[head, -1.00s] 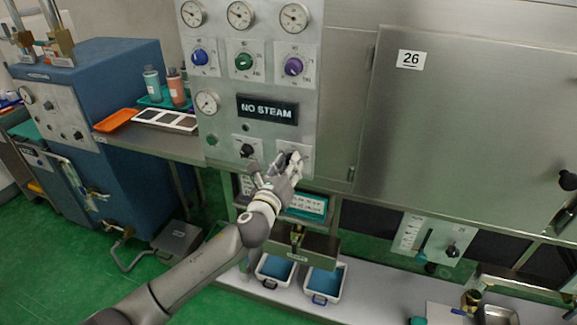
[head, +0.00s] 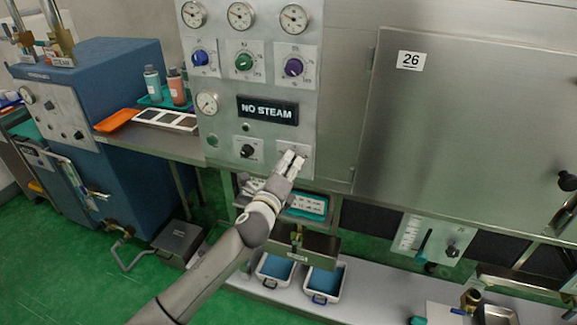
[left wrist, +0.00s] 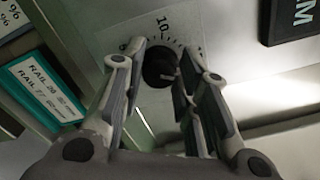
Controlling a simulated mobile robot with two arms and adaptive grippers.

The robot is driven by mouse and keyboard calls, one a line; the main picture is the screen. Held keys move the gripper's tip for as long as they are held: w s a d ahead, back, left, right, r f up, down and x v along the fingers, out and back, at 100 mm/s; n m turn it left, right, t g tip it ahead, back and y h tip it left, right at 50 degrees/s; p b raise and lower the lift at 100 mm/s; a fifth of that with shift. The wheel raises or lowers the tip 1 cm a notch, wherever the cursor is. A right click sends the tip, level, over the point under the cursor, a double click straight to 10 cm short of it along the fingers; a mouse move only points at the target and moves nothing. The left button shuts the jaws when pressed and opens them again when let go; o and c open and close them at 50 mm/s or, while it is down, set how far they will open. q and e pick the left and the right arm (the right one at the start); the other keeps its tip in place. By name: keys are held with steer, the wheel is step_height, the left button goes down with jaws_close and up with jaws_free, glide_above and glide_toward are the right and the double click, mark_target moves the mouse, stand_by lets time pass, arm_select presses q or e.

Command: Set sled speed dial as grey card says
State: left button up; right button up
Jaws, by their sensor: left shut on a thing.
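My left gripper (head: 291,160) is at the lower right plate of the steel control panel. In the left wrist view, its two fingers (left wrist: 160,90) are shut on a black dial (left wrist: 159,66) with a scale around it and the number 10 above it. The fingers cover part of the scale, so the exact setting cannot be read. In the head view the gripper hides this dial. A pale card with percent signs (left wrist: 12,14) shows at the upper left of the wrist view; whether it is the grey card is unclear. My right gripper is not in view.
Another black dial (head: 248,151) sits just left of my gripper, under the NO STEAM sign (head: 267,109). Blue (head: 200,58), green (head: 244,62) and purple (head: 293,67) knobs are above. The large steel door 26 (head: 460,130) is right.

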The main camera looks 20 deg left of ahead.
arm_select(q)
steer(key=n, duration=0.5)
steer(key=shift+n, duration=0.3)
steer(key=n+p, duration=0.1)
steer(key=n, duration=0.3)
steer(key=shift+f+n, duration=0.1)
steer(key=shift+n, duration=0.2)
steer(key=n+p, duration=0.1)
steer(key=n, duration=0.3)
steer(key=shift+d+f+n+p, duration=0.15)
steer(key=shift+n+p, duration=0.6)
steer(key=shift+n, duration=1.75)
steer(key=o, duration=1)
